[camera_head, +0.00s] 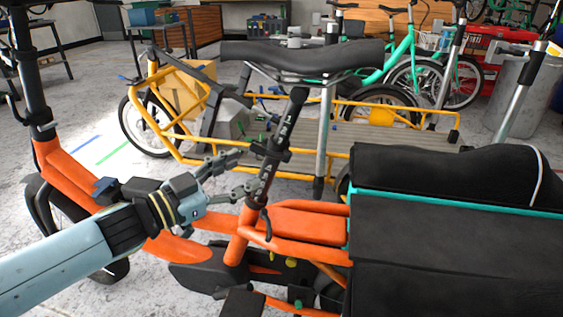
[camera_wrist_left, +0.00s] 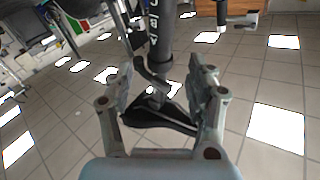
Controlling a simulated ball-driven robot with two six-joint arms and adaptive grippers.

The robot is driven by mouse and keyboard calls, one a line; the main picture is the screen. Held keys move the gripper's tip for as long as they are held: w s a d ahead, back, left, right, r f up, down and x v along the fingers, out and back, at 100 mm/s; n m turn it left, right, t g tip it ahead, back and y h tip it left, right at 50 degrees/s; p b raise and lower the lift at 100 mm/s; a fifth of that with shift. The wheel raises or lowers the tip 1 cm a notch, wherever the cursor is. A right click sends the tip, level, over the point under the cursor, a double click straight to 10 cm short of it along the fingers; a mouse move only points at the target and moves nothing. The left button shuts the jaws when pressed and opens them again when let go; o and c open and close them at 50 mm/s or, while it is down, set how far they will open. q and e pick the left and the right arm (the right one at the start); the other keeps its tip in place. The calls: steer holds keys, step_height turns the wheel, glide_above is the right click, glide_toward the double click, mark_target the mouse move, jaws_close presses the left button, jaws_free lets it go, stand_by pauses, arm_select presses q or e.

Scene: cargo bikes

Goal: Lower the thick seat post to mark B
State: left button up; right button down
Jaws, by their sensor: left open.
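The thick seat post (camera_head: 276,143) is a black tube with small white marks, leaning slightly on the orange cargo bike (camera_head: 300,222). The marks are too small to read surely. A dark collar and a lever (camera_head: 265,222) sit low on it, at the orange frame tube. My left gripper (camera_head: 256,172) is open, its fingers pointing at the post from the left. In the left wrist view the post (camera_wrist_left: 161,35) stands beyond and between the spread fingers (camera_wrist_left: 160,82); neither finger is clearly closed on it. A black shape lies low between the fingers. My right gripper is not in view.
A yellow cargo bike (camera_head: 170,125) is behind. A black padded box (camera_head: 450,235) fills the right side. Open floor lies at left, with blue and green lines.

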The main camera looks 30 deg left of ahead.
mark_target(267, 160)
arm_select(q)
steer(key=x, duration=0.9)
steer(key=shift+w, duration=0.2)
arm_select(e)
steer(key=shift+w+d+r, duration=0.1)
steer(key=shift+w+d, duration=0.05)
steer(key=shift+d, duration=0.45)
arm_select(q)
steer(key=c, duration=0.8)
steer(key=shift+f, duration=0.1)
jaws_close()
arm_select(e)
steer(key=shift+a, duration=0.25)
